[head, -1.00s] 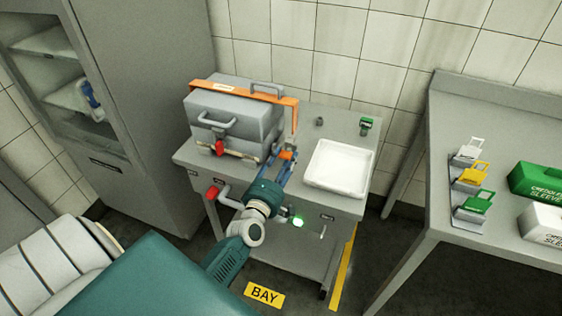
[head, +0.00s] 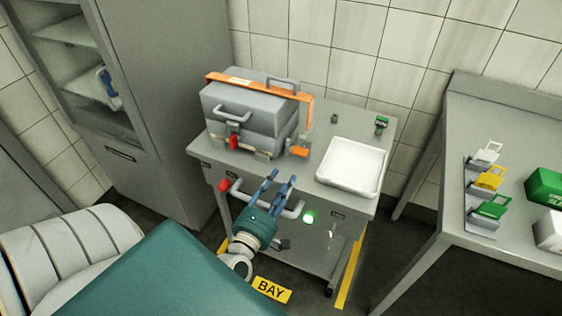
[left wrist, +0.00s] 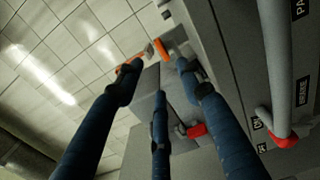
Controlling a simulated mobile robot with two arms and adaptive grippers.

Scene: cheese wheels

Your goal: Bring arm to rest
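My left arm's gripper (head: 281,180) is in front of the cart, just below its top front edge in the head view. Its blue fingers are spread and nothing is between them. In the left wrist view the dark blue fingers (left wrist: 158,100) stand apart and point toward the grey case. The grey case (head: 245,112) stands closed-looking on the cart top (head: 310,143), with an orange strap (head: 260,90) over it. An orange tab (head: 297,152) hangs at its right front. The gripper is apart from the case. My right gripper is not in view.
A white tray (head: 352,167) sits on the cart's right side. The cart's front handle (head: 262,200) is close by the fingers. A bench (head: 500,245) with coloured tags stands at right, a cabinet (head: 165,100) at left. A teal padded surface (head: 150,270) fills the lower left.

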